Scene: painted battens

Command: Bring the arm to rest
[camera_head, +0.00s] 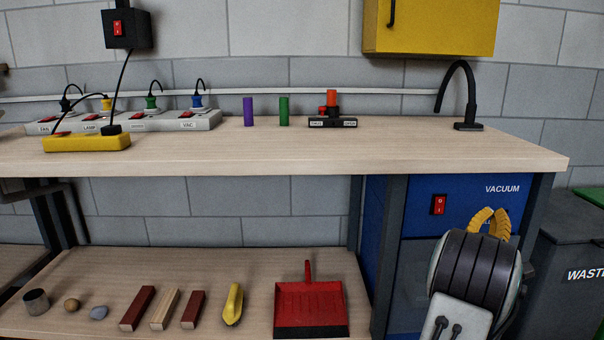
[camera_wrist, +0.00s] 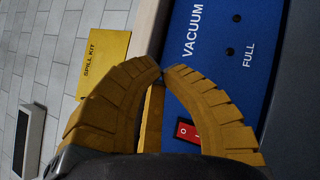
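My gripper (camera_head: 490,221) is at the front of the blue vacuum cabinet (camera_head: 464,215), right of its red switch (camera_head: 438,204). Its yellow ribbed fingers also show in the wrist view (camera_wrist: 162,71), where the tips come together with no held object visible between them. My arm is folded up in front of the cabinet, below the bench top. In the wrist view the cabinet panel (camera_wrist: 232,82) with its VACUUM lettering lies beyond the fingers.
The bench top (camera_head: 300,150) carries power strips, a purple and a green cylinder and a black lamp-like stand (camera_head: 467,126). The lower shelf (camera_head: 235,262) holds several battens, a yellow item and a red dustpan (camera_head: 311,302). A waste bin (camera_head: 575,255) stands at right.

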